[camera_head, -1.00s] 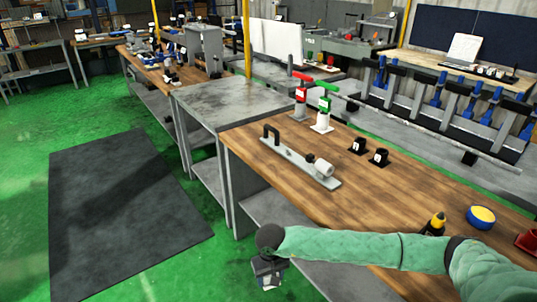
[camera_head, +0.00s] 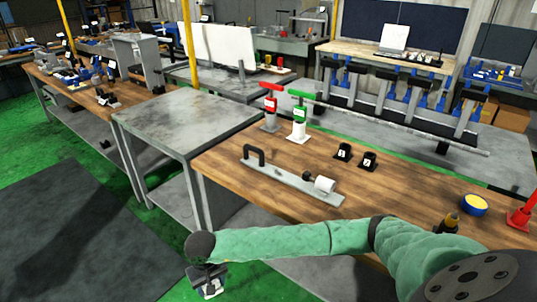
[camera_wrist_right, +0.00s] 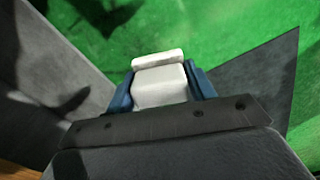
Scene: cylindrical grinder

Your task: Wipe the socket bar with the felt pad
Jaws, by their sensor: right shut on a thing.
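My right gripper (camera_head: 208,282) hangs low over the green floor, left of the wooden bench's front edge. In the right wrist view its blue fingers (camera_wrist_right: 160,88) are shut on a white block, the felt pad (camera_wrist_right: 160,84). The pad is small and pale in the head view. A grey flat bar (camera_head: 277,178) with a black handle at one end and a white cylinder near the other lies on the wooden bench; it looks like the socket bar, though I cannot be sure. The gripper is apart from it. My left gripper is not in view.
The wooden bench (camera_head: 400,205) also holds a red-handled tool (camera_head: 271,110), a green-handled tool (camera_head: 299,118), two black numbered holders (camera_head: 356,157) and a yellow-topped blue tin (camera_head: 474,204). A grey metal table (camera_head: 185,118) adjoins it. A dark mat (camera_head: 60,230) covers floor at left.

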